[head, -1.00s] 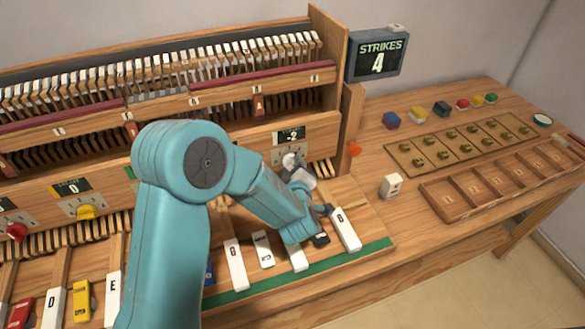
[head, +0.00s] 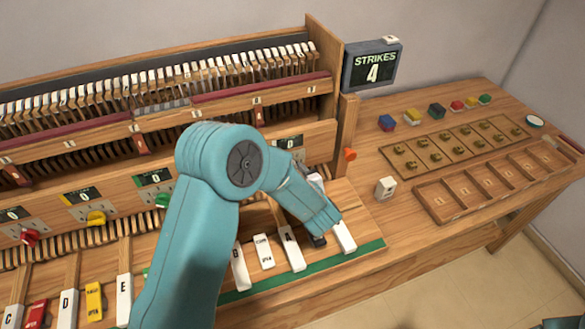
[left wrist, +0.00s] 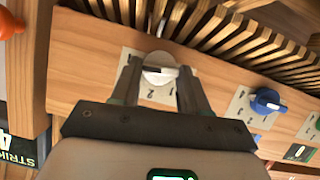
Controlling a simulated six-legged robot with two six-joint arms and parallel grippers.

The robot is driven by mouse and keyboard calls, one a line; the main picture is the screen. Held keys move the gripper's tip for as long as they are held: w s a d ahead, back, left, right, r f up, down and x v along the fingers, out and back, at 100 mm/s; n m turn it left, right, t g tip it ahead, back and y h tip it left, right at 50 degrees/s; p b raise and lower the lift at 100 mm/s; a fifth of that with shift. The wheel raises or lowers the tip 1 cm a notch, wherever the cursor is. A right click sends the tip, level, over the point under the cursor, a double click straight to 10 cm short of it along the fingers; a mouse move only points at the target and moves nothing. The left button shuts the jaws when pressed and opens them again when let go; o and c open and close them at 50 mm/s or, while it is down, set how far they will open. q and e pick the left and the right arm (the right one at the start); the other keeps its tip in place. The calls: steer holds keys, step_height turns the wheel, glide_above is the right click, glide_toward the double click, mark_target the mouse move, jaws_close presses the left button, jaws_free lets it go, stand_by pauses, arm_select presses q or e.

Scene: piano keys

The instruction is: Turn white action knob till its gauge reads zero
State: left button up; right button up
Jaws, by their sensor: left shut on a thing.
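The white action knob (left wrist: 158,76) sits on a pale numbered plate on the wooden panel in the left wrist view. My left gripper (left wrist: 159,68) is shut on it, one finger on each side. In the head view my left arm (head: 240,165) reaches across to the panel's right end and hides the knob and most of the gripper. The gauge above it (head: 290,142) is partly covered by the arm; its visible digit looks like 0.
A blue knob (left wrist: 268,100) is near the white one. Red (head: 30,237), yellow (head: 97,218) and green (head: 162,201) knobs sit left along the panel under gauges reading 0. Keys lie below the arm. A STRIKES display (head: 373,65) shows 4.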

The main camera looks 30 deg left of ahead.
arm_select(q)
steer(key=shift+r+m+y+p, duration=0.1)
steer(key=shift+m+y+p, duration=0.2)
steer(key=shift+m+p, duration=0.1)
steer(key=shift+w, duration=0.1)
stand_by(0.3)
steer(key=o, duration=1.1)
steer(key=shift+c, duration=0.2)
steer(key=b+v, duration=0.2)
steer(key=v, duration=1.4)
steer(key=shift+d+r, duration=0.15)
steer(key=shift+r, duration=0.15)
